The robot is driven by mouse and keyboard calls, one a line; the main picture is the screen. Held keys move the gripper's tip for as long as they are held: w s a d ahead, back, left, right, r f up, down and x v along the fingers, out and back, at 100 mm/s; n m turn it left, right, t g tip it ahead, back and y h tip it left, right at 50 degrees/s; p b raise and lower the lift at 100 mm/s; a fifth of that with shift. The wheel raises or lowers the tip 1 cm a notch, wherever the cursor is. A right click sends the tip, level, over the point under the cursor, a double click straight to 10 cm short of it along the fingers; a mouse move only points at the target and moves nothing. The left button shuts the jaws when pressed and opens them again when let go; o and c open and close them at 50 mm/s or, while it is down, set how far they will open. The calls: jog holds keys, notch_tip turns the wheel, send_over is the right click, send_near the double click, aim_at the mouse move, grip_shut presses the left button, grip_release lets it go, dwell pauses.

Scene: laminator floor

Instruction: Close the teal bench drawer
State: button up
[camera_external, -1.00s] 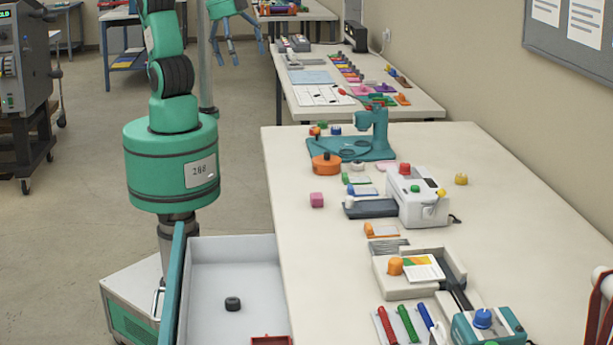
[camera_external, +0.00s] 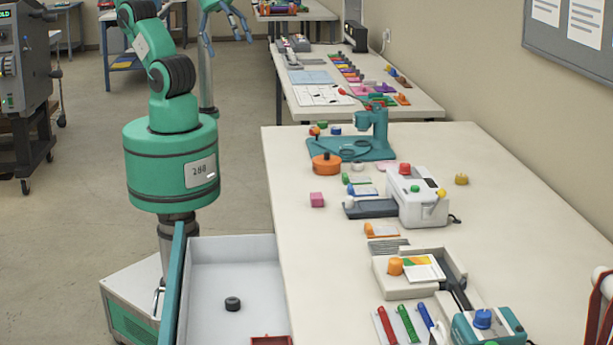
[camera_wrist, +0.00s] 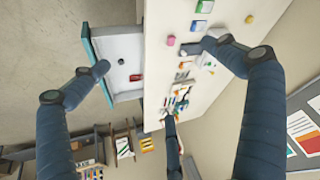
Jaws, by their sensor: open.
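The teal bench drawer (camera_external: 173,293) stands open at the left side of the white bench. Its teal front faces left and its pale tray shows. A small black round thing (camera_external: 233,304) and a red tray-like thing (camera_external: 270,340) lie inside. The drawer also shows upper left in the wrist view (camera_wrist: 90,52). My gripper (camera_external: 228,30) is at the top edge of the external view, high up and well apart from the drawer. In the wrist view my gripper (camera_wrist: 155,58) has its dark fingers spread wide with nothing between them. The drawer's lower end is cut off in the external view.
The white bench top (camera_external: 290,220) carries a teal press (camera_external: 370,140), a white machine (camera_external: 418,200), a pink cube (camera_external: 317,200) and several small items. A second table (camera_external: 420,110) stands behind. The floor left of the drawer is open beyond my base.

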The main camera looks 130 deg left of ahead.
jog(key=shift+w, duration=0.1)
grip_shut()
jog(key=w+d+f+m+g+y, duration=0.1)
jog(key=w+d+f+m+g, duration=0.15)
jog(key=w+d+m, duration=0.2)
jog(key=w+d+f+m+g, duration=0.1)
jog(key=w+d+f+m, duration=0.25)
jog(key=w+d, duration=0.25)
jog(key=w+d+f+m+y+p, duration=0.1)
jog(key=w+d+f+m, duration=0.15)
jog(key=d+f, duration=0.45)
jog(key=w+d+f+m+y+p, duration=0.1)
jog(key=w+d+f+m+y, duration=0.15)
jog(key=d+f, duration=0.4)
jog(key=s+d+f+m+t, duration=0.1)
jog(key=s+d+f+m, duration=0.3)
jog(key=d+f, duration=0.4)
jog(key=s+d+f+m+t+y, duration=0.1)
jog(key=s+d+f+m+t, duration=0.1)
jog(key=s+d+f+m, duration=0.3)
jog(key=s+d+f+m+t+y, duration=0.1)
jog(key=s+d+f+m, duration=0.4)
jog(key=d+f, duration=0.6)
notch_tip(320, 180, down, 5)
jog(key=shift+d+p, duration=0.3)
